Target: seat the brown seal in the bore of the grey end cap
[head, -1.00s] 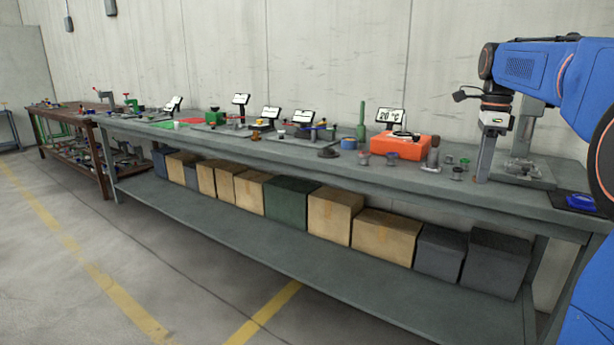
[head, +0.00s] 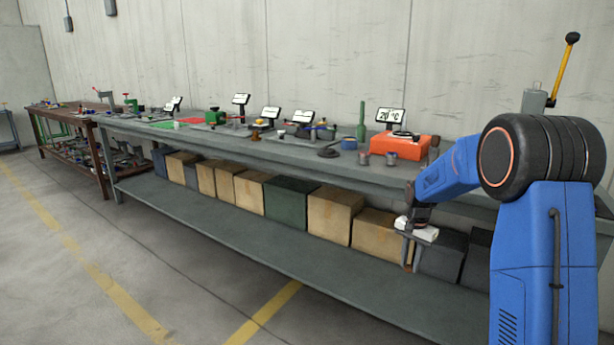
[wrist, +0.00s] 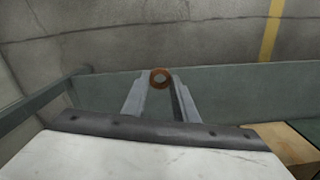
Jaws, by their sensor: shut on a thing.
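The brown seal (wrist: 153,79), a small ring, is held between the fingertips of my gripper (wrist: 158,82) in the wrist view. In the head view my gripper (head: 408,260) points down in front of the long bench, below the level of its top. A small brown spot, the seal (head: 407,268), shows at the fingertips there. I cannot pick out the grey end cap for certain. Small grey cylindrical parts (head: 391,158) stand on the bench by the orange unit, and my arm hides part of the bench's right end.
The orange unit (head: 398,145) with a temperature display stands on the grey bench (head: 300,160). Boxes (head: 335,213) fill the lower shelf close to my gripper. The floor in front is clear.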

